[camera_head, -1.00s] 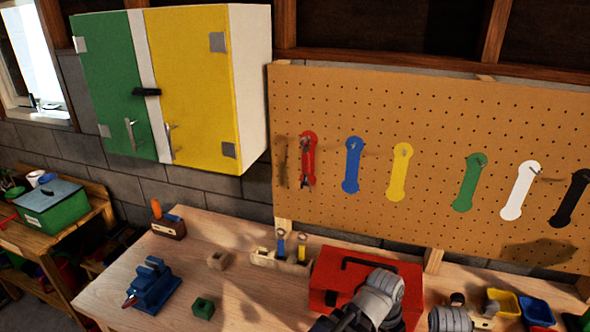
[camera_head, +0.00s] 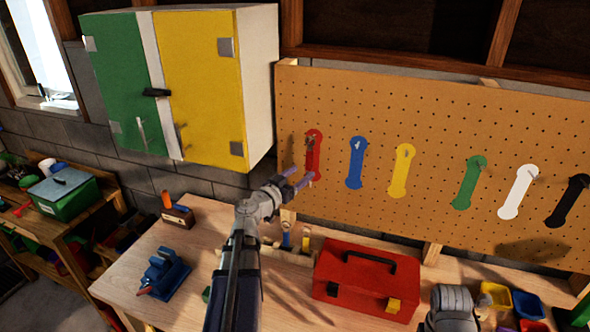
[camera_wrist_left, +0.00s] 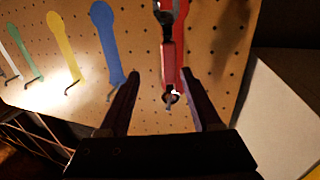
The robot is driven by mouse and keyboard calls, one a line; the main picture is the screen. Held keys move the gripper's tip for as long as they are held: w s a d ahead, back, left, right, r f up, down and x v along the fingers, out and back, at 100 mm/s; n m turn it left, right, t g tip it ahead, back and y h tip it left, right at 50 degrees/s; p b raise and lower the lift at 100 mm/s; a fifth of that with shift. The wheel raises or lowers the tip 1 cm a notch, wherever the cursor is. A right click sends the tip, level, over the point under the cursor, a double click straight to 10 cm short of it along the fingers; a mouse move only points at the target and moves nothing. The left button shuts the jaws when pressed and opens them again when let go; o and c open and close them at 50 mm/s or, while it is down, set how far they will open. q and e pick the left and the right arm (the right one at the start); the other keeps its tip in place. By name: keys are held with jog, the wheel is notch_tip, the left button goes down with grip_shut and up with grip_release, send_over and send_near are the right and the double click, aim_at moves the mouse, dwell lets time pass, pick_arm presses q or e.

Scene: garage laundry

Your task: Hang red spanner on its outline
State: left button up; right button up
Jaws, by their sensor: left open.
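The red outline (camera_head: 313,153) is at the left end of the pegboard in the head view. In the left wrist view, a red spanner (camera_wrist_left: 169,58) with a grey open jaw lies in front of the red outline (camera_wrist_left: 181,35). Its ring end appears to be around the peg (camera_wrist_left: 169,104). My left gripper (camera_head: 301,179) is open at the outline's lower part. In the wrist view its fingers (camera_wrist_left: 161,72) stand on either side of the spanner, apart from it. In the head view I cannot separate spanner from outline.
Blue (camera_head: 355,165), yellow (camera_head: 401,172) and more outlines with pegs continue rightward. A green and yellow cabinet (camera_head: 195,85) hangs at left. A red toolbox (camera_head: 366,283) and a blue vise (camera_head: 162,275) stand on the workbench (camera_head: 190,232) below.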

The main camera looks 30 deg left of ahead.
aim_at(308, 162)
pick_arm(q)
jog(key=shift+s+a+r+y, duration=0.1)
jog(key=shift+a+r+y, duration=0.05)
jog(key=shift+a, duration=0.2)
jog(key=shift+s+a+r+y, duration=0.1)
jog(key=shift+a+y, duration=0.05)
jog(key=shift+a, duration=0.2)
jog(key=shift+w, duration=0.2)
jog(key=w, duration=0.7)
jog(key=shift+w+d, duration=0.15)
jog(key=shift+w, duration=0.15)
grip_shut()
